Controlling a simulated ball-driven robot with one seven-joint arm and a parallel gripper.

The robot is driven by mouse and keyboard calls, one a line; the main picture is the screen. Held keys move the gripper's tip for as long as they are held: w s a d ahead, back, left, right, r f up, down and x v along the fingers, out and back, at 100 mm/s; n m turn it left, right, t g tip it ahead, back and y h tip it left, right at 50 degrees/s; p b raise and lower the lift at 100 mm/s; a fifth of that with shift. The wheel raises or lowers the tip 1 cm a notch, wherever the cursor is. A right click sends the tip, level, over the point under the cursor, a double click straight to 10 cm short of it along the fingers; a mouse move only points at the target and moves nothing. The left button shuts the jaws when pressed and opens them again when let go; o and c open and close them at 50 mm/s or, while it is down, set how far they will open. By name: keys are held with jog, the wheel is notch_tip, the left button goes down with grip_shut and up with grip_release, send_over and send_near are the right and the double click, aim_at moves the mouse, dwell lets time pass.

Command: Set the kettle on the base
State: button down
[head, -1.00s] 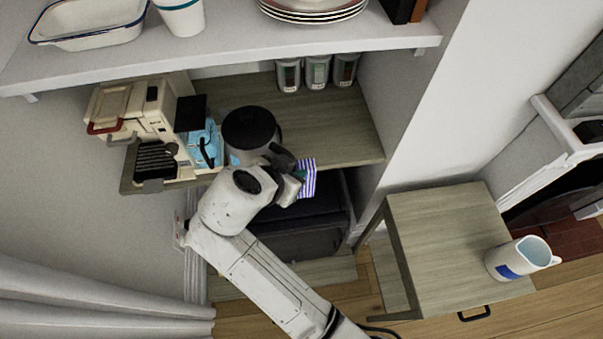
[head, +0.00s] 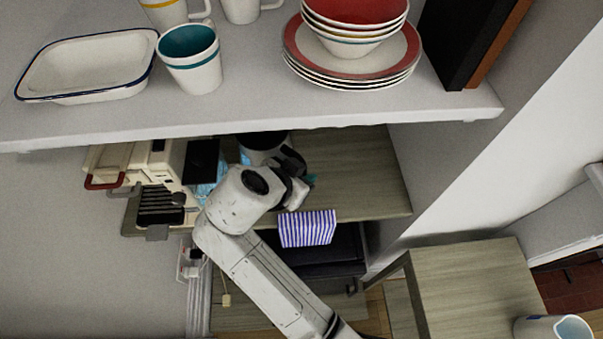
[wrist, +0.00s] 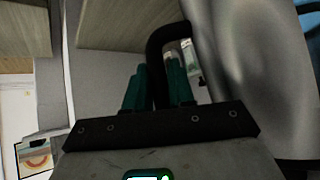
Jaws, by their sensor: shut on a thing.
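The kettle (head: 262,146) is silver with a black top. In the head view it is at the worktop, partly hidden by the upper shelf edge and my arm. In the wrist view its silver body (wrist: 240,55) fills the right side, with its black looped handle (wrist: 157,50) beside it. My gripper (wrist: 157,85) has teal fingers on both sides of the handle and is shut on it. In the head view my gripper (head: 304,181) is mostly hidden behind my wrist. I cannot make out the kettle's base or whether the kettle touches the worktop.
An upper shelf (head: 260,115) with dishes overhangs the worktop (head: 355,185). A cream appliance (head: 118,160), a black grill-like rack (head: 160,203) and a black-topped blue item (head: 202,160) stand left of the kettle. A striped cloth (head: 307,228) hangs at the worktop's front edge. The worktop's right is clear.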

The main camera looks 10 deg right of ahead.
jog(key=shift+w, duration=0.45)
jog(key=shift+f, duration=1.25)
jog(key=shift+f+b, duration=1)
jog(key=shift+f, duration=0.45)
jog(key=shift+s+a, duration=0.1)
jog(key=shift+a, duration=0.05)
jog(key=shift+f+b, duration=0.55)
jog(key=shift+b, duration=0.15)
